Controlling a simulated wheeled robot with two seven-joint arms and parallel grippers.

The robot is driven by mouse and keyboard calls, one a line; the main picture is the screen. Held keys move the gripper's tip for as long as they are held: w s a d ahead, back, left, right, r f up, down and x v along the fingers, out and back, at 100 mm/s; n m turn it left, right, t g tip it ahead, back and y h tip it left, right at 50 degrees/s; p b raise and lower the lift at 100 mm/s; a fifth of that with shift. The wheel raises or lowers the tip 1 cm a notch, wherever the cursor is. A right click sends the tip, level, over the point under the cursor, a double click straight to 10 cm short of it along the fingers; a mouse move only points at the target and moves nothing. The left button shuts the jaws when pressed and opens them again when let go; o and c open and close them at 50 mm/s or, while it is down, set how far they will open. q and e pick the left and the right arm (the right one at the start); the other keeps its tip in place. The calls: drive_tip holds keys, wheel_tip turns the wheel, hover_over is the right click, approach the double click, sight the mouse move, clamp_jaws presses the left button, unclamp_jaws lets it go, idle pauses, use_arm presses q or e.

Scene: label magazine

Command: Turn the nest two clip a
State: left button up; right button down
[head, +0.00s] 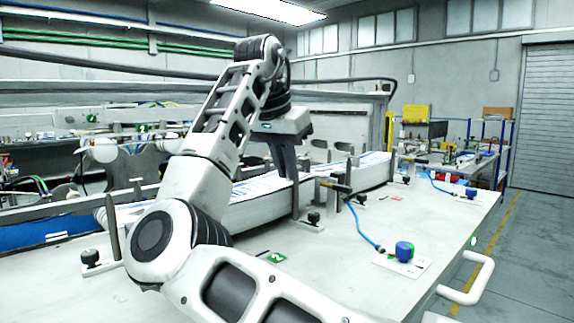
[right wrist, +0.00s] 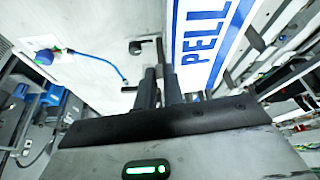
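The green label marked 2 (head: 275,257) lies on the white bench top. Behind it a clip with a black knob (head: 313,218) and a dark upright stands against the label stack (head: 258,205). A similar clip knob (head: 90,257) stands at the stack's left end. I cannot tell which one is clip a. My right gripper (head: 291,172) points down over the stack's front edge, close to the upright of the first clip. In the right wrist view its two dark fingers (right wrist: 160,88) are close together beside the blue-lettered label sheet (right wrist: 205,45). Whether anything is between them is unclear. My left gripper is out of view.
A blue-green knob (head: 404,251) on a white plate, with a blue cable (head: 362,228), is at the right of the bench. A white handle (head: 470,285) sticks out from the bench's right edge. My right arm hides much of the stack and bench.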

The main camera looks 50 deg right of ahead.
drive_tip(key=shift+s+d, duration=0.1)
drive_tip(key=shift+s, duration=0.15)
drive_tip(key=shift+w+m, duration=0.2)
drive_tip(key=shift+m, duration=0.5)
drive_tip(key=c, duration=1.5)
unclamp_jaws()
drive_tip(key=shift+d, duration=0.15)
drive_tip(key=v, duration=1.6)
drive_tip(key=shift+w, duration=0.25)
